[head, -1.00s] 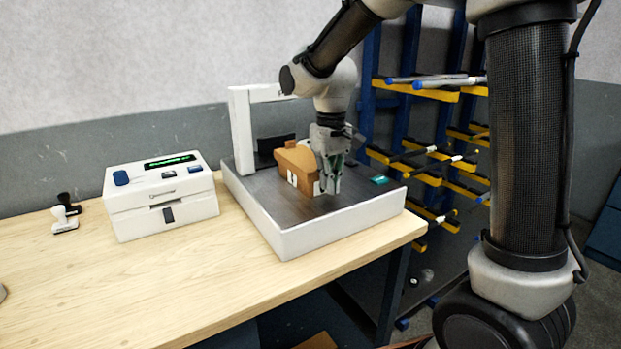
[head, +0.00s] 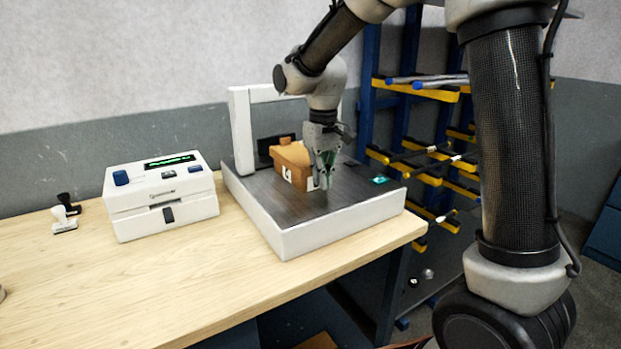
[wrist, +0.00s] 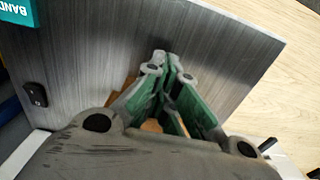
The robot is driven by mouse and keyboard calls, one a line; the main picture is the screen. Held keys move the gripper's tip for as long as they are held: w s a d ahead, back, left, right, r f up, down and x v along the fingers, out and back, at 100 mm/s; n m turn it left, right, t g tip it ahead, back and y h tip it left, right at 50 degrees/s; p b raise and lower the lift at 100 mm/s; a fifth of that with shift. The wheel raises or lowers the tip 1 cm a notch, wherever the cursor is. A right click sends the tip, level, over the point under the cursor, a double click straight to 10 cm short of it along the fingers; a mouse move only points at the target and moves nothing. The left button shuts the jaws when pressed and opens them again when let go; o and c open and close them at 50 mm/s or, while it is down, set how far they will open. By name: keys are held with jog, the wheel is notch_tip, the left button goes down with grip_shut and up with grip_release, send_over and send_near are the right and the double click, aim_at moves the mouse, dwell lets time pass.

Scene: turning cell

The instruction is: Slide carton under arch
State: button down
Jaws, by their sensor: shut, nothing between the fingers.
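The brown carton (head: 291,166) stands on the dark bed of the white-sided machine (head: 290,241), in front of the white arch (head: 241,128). White marks show on its near side. My gripper (head: 325,186) points down at the carton's right side, close to it; I cannot tell whether they touch. In the wrist view my gripper (wrist: 172,62) has its green-padded fingers together at the tips with nothing between them. Only small brown patches of the carton (wrist: 150,126) show there, mostly hidden behind the fingers and gripper body.
A white box-shaped device (head: 160,195) with a green display stands left of the machine. A blue and yellow rack (head: 440,130) with bars stands behind on the right. The front of the wooden table (head: 130,290) is clear.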

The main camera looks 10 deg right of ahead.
aim_at(298, 153)
jog(key=shift+w, duration=0.15)
jog(key=shift+w+a, duration=0.25)
jog(key=shift+w, duration=0.4)
jog(key=shift+w+a, duration=0.25)
jog(key=shift+w, duration=0.4)
jog(key=shift+w+a, duration=0.25)
jog(key=shift+w, duration=0.45)
jog(key=shift+w+a, duration=0.2)
jog(key=shift+w, duration=0.6)
jog(key=shift+w+a, duration=0.25)
jog(key=shift+w, duration=0.45)
jog(key=shift+w+a, duration=0.2)
jog(key=shift+w, duration=0.55)
jog(key=shift+w+a, duration=0.2)
jog(key=shift+w, duration=0.3)
jog(key=shift+w+a, duration=0.2)
jog(key=shift+w, duration=0.3)
jog(key=shift+w+r, duration=0.1)
jog(key=shift+w, duration=0.15)
